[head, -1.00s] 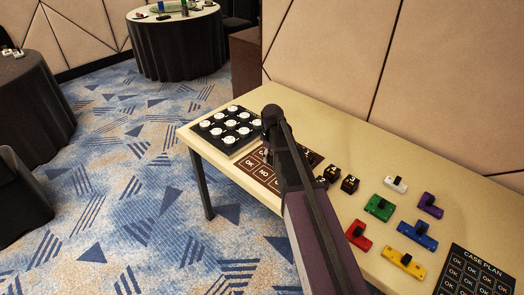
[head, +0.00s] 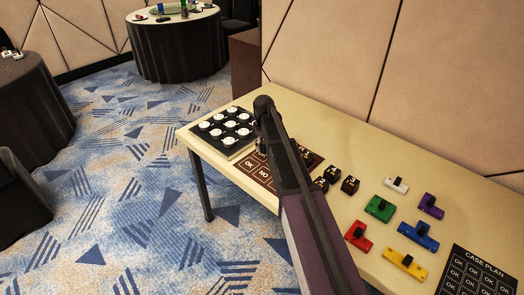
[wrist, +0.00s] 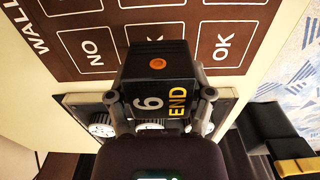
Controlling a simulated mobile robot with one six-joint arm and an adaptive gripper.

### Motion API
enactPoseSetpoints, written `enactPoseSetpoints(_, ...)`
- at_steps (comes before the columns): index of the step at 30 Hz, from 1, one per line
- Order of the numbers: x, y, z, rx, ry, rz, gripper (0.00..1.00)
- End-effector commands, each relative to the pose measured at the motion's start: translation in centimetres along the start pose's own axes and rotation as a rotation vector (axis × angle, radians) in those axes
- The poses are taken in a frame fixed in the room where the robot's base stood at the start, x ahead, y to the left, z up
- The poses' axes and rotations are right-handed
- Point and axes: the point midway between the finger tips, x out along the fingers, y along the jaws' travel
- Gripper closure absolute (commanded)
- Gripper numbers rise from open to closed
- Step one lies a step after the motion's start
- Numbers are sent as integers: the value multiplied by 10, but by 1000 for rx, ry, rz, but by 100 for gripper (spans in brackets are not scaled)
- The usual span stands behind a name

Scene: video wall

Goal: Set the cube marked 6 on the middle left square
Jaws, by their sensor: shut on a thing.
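My gripper (wrist: 162,106) is shut on the black cube marked 6 (wrist: 158,88), which also carries the yellow word END and an orange dot. In the wrist view the cube covers part of the brown board (wrist: 120,18); squares reading NO and OK show on either side of it. In the head view the board (head: 243,165) lies on the table, partly behind my arm, and my gripper (head: 261,147) is near its left end. The cube is not clear there. I cannot tell its height above the board or which square is the middle left.
A black tray with white discs (head: 229,140) lies left of the board on the cream table (head: 330,230). Dark cubes (head: 350,185) stand right of the board. Coloured knobbed pieces (head: 379,208) and the black case plan (head: 478,275) lie further right. A wall borders the table's back.

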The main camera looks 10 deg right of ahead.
Motion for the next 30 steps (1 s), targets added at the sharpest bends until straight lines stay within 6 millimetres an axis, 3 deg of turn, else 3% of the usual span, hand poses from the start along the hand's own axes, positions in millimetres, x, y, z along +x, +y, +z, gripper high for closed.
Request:
enactPoseSetpoints(3, 2, 6, -12, 0, 0, 0, 82)
enactPoseSetpoints(15, 35, 4, -10, -1, 0, 0, 82)
enactPoseSetpoints(30, 38, 4, -10, -1, 0, 0, 82)
